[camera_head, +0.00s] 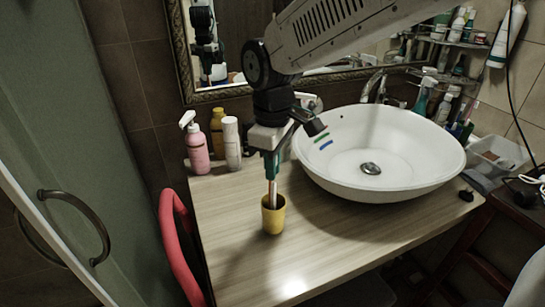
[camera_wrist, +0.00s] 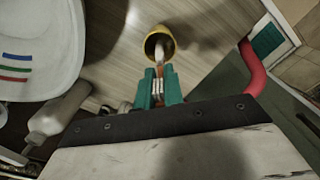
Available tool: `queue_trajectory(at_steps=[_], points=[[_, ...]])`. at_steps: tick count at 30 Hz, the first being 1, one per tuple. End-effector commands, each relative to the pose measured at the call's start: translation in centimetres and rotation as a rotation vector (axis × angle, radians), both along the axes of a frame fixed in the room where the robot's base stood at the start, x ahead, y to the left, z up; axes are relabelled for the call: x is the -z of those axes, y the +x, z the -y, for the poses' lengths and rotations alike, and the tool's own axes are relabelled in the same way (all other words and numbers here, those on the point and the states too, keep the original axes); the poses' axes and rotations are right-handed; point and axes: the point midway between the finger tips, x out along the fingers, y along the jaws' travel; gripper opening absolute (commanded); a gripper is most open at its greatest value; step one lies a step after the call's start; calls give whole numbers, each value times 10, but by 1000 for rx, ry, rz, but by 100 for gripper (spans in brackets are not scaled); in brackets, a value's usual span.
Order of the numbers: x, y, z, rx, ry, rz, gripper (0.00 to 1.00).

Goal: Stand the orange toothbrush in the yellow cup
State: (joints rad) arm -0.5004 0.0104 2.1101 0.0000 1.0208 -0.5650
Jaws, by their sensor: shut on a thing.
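The yellow cup (camera_head: 273,219) stands upright on the wooden counter, left of the basin. My gripper (camera_head: 271,172) is above it, pointing down, shut on the toothbrush (camera_head: 272,193). The toothbrush hangs roughly upright and looks pale below the fingers. Its lower end reaches the mouth of the cup and seems to be inside; the cup hides how deep. In the wrist view the cup (camera_wrist: 168,46) lies just beyond my fingertips (camera_wrist: 158,88). The toothbrush's pale part (camera_wrist: 159,56) shows against its opening, with a little orange near the fingers.
A white basin (camera_head: 330,170) with coloured stripes is right of the cup. A pink pump bottle (camera_head: 197,150), a yellow bottle (camera_head: 217,132) and a white bottle (camera_head: 232,143) stand behind left. A red curved rail (camera_head: 172,240) is by the counter's left edge. The counter (camera_head: 320,245) in front is clear.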

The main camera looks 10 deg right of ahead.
Motion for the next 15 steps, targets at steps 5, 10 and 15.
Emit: queue_trajectory(at_steps=[5, 10, 15], points=[[4, 0, 0, 0, 0, 0, 0], [4, 0, 0, 0, 0, 0, 0], [4, 0, 0, 0, 0, 0, 32]])
